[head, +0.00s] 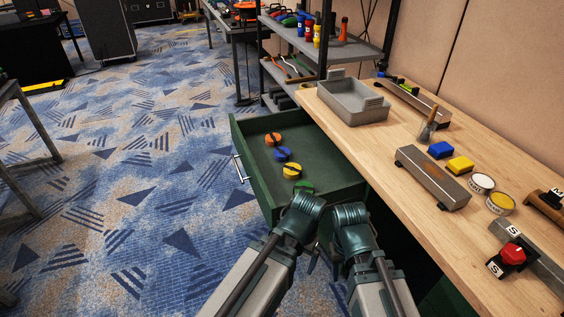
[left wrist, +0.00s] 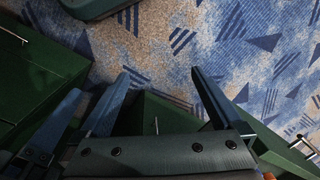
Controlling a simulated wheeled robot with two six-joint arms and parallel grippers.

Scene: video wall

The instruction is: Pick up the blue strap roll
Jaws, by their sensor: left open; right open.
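The blue strap roll (head: 282,155) lies in the open green drawer (head: 245,150), between an orange roll (head: 273,139) and a yellow roll (head: 291,172). A green roll (head: 304,187) lies nearest to me, partly hidden by my left arm. My left gripper (head: 308,206) is at the drawer's near edge, short of the blue roll. In the left wrist view its two fingers (left wrist: 163,85) are spread with nothing between them. My right gripper (head: 352,215) is beside it to the right, open, its fingertips hard to make out. Neither gripper touches the blue roll.
A wooden workbench (head: 400,130) runs along the right, with a grey tray (head: 345,101), a metal block (head: 433,178), blue and yellow blocks, and tins. A shelf rack (head: 325,50) stands behind the drawer.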

